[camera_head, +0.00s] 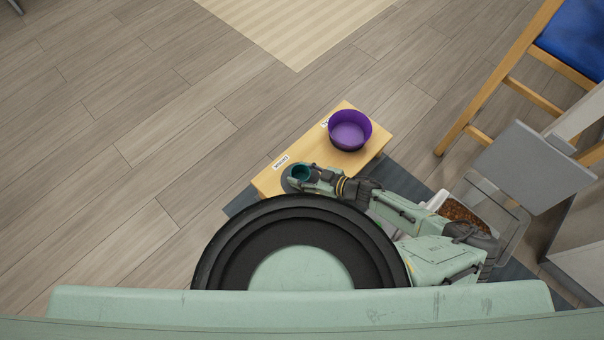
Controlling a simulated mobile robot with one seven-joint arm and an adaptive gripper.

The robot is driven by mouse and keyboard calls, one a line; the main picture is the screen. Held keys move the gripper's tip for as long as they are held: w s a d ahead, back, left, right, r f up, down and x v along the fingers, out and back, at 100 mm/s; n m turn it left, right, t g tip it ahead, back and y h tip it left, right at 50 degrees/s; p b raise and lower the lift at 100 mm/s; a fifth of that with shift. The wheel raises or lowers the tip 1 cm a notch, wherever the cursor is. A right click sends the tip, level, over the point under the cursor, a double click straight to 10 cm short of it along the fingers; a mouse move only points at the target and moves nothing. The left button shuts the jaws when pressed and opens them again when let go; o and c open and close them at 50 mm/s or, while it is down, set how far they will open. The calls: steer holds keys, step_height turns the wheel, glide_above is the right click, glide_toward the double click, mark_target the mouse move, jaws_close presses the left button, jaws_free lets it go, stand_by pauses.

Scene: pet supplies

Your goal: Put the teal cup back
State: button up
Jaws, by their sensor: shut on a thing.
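The teal cup (301,173) is small and dark inside, near the left end of a low wooden stand (318,147). My gripper (311,178) is at the cup's right side and shut on it. The cup is over a dark round patch (287,184) on the stand. I cannot tell whether the cup touches it. A purple bowl (350,130) sits at the right end of the stand. A white label (281,162) is on the stand beside the cup. My body hides the stand's near side.
A bin of brown kibble (460,212) with a clear lid is right of my arm. A wooden chair (510,80) with a blue seat and a grey panel (536,165) stand at the right. The floor (150,120) at left is clear.

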steer(key=o, duration=1.3)
steer(key=shift+f, duration=0.1)
steer(key=shift+s+d+r, duration=0.1)
steer(key=shift+d+r, duration=0.15)
steer(key=shift+r, duration=0.05)
steer(key=p+v, duration=0.2)
steer(key=v, duration=0.5)
steer(key=shift+a, duration=0.1)
